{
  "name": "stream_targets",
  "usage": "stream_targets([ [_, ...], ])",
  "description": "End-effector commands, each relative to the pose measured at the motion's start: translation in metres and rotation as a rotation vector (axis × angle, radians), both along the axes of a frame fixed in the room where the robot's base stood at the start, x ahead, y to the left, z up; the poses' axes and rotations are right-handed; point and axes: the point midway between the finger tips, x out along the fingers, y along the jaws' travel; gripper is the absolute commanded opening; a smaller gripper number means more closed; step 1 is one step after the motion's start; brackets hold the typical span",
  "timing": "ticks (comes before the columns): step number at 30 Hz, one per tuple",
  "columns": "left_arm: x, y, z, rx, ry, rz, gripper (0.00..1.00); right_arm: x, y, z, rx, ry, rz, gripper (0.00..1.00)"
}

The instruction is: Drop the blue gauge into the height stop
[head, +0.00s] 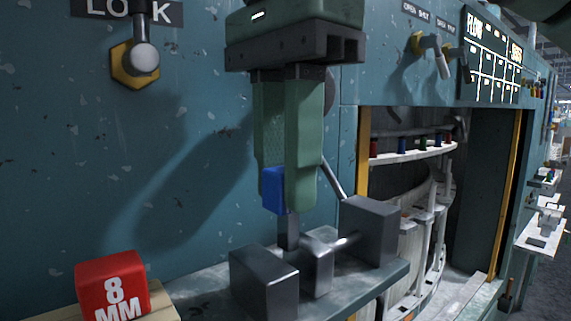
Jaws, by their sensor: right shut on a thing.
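The blue gauge (272,190) is a small blue block between the green fingers of my right gripper (287,190), near their tips. The gripper points straight down and is shut on it. A grey metal piece (287,231) shows below the blue block, and I cannot tell whether it is the gauge's lower end or part of the fixture. The height stop appears to be the grey metal fixture (264,282) on the shelf, with a larger block (369,232) and a rod beside it. The gauge is just above its gap. My left gripper is not in view.
A red block marked 8 MM (113,287) sits on a pale wooden piece at the lower left. A blue wall with a lock knob (144,57) stands behind. At right, an opening shows a curved rack (412,153) holding small coloured pieces. The metal shelf (205,290) has bare room left of the fixture.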

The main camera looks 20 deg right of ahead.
Motion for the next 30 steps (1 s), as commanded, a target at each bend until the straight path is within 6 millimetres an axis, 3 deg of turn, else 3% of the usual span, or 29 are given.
stream_targets([
  [30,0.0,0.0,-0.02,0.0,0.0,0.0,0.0,0.0,0.0,-0.027,0.0,0.0,0.001,0.0],
])
